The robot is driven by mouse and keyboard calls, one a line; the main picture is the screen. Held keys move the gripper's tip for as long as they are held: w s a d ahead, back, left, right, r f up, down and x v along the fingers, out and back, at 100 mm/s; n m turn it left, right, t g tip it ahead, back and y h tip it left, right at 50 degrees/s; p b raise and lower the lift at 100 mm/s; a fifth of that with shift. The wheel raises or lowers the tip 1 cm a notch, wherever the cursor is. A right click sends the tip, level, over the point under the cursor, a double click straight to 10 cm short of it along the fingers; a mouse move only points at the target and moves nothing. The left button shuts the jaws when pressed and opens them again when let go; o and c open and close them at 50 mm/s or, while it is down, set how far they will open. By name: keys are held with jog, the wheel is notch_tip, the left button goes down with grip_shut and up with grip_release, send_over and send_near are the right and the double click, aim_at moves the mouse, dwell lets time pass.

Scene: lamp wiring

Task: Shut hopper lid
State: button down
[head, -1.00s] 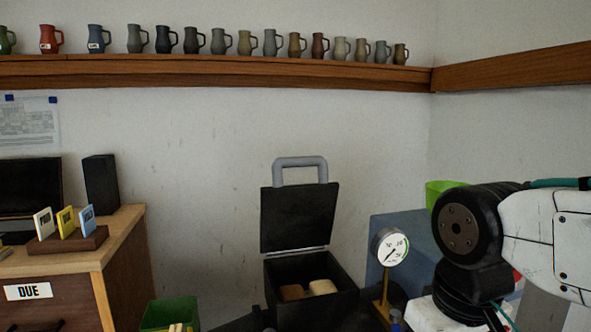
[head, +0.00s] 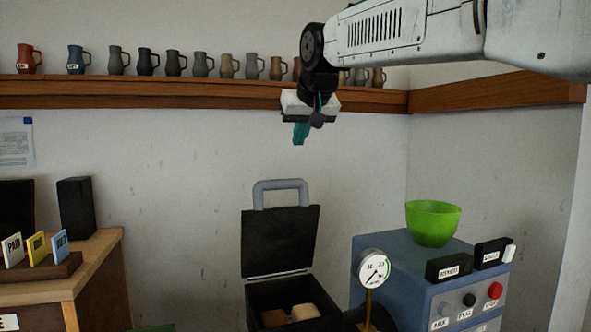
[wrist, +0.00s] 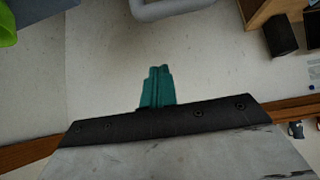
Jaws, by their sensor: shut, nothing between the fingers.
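The hopper is a black box (head: 262,292) with two blocks inside, one brown and one pale. Its black lid (head: 279,241) stands open, upright and tilted slightly back, with a grey loop handle (head: 281,186) on top. Part of that handle shows at the top of the wrist view (wrist: 165,8). My gripper (head: 299,134), with teal fingers, is above the lid and handle, apart from them, in front of the shelf. In the wrist view its teal fingers (wrist: 157,88) are together and empty.
A round gauge (head: 372,268) stands just right of the hopper. A blue cabinet (head: 395,265) with a green bowl (head: 433,222), knobs and labels is further right. A wooden desk (head: 95,262) is at the left. A mug shelf (head: 180,97) runs along the wall.

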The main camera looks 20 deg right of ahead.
aim_at(295, 180)
jog(key=w+f, duration=0.1)
jog(key=f, duration=0.1)
jog(key=w+f, duration=0.1)
jog(key=f, duration=0.2)
jog(key=w+f, duration=0.1)
jog(key=f, duration=0.2)
jog(key=shift+w+f, duration=0.25)
jog(key=shift+w, duration=0.15)
jog(key=shift+s, duration=0.1)
jog(key=shift+s, duration=0.1)
